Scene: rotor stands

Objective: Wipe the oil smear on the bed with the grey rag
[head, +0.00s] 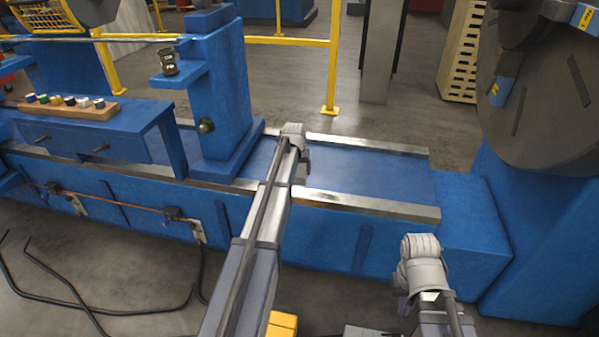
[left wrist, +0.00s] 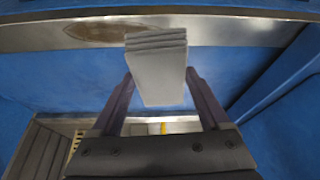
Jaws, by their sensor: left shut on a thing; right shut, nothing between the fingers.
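The grey rag (left wrist: 160,75) is a folded, layered block between the fingers of my left gripper (left wrist: 160,85), which is shut on it. The oil smear (left wrist: 108,32) is a brown oval patch on the metal rail of the bed. In the left wrist view it lies just left of the rag's end. The rag overlaps the rail's edge in that view; I cannot tell whether they touch. In the head view a dark patch (head: 325,196) shows on the bed's near rail (head: 375,206). My left arm hides the rag there. My right gripper (head: 402,303) is low at the right, in front of the bed, mostly hidden by its wrist.
A blue upright (head: 215,95) stands on the bed left of my left arm. A large grey disc (head: 540,90) on a blue stand rises at the right. A blue shelf (head: 80,125) holds a wooden block of small coloured pieces. The blue bed surface (head: 375,172) is clear.

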